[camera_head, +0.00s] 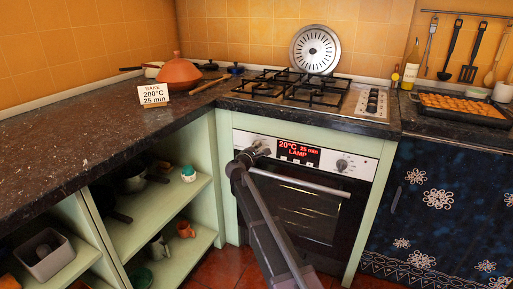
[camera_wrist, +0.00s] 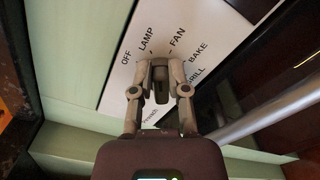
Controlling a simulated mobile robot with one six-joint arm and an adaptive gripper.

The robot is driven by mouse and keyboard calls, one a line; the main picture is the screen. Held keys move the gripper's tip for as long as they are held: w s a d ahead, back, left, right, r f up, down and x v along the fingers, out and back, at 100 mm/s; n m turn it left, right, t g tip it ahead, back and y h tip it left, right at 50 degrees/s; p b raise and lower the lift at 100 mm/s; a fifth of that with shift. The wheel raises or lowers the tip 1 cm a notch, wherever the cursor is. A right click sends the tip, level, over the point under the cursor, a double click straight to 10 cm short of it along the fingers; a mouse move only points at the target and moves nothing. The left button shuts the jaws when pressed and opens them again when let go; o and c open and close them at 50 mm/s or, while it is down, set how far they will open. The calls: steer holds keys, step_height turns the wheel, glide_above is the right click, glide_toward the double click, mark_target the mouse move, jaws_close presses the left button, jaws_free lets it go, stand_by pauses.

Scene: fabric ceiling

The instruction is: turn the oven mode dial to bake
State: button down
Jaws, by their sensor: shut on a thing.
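The oven (camera_head: 310,210) is set in the pale green cabinet below the hob. Its display (camera_head: 298,152) reads 20°C, 25 min and LAMP in red. My gripper (camera_head: 254,153) is at the left end of the control panel. In the wrist view my gripper (camera_wrist: 160,68) has its two fingers closed on the mode dial (camera_wrist: 160,85), which they largely hide. Printed labels OFF, LAMP, FAN, BAKE and GRILL (camera_wrist: 196,76) fan around the dial, with BAKE to the right of FAN. The dial's pointer is hard to make out.
A second knob (camera_head: 342,165) is on the panel's right. The oven door handle (camera_head: 298,182) runs below the panel, close to my arm. A card (camera_head: 154,95) on the counter reads BAKE 200°C 25 min. Open shelves (camera_head: 160,215) stand to the left.

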steer(key=m, duration=0.4)
steer(key=w+m+b, duration=0.1)
steer(key=m, duration=0.1)
steer(key=shift+f, duration=0.4)
steer(key=m, duration=0.6)
steer(key=shift+w+f+b, duration=0.15)
steer(key=shift+f+b, duration=0.15)
steer(key=shift+f, duration=0.1)
steer(key=c, duration=0.6)
jaws_free()
steer(key=shift+r, duration=0.1)
steer(key=shift+c, duration=0.2)
steer(key=shift+s+f, duration=0.2)
steer(key=shift+s, duration=0.25)
steer(key=shift+s, duration=0.1)
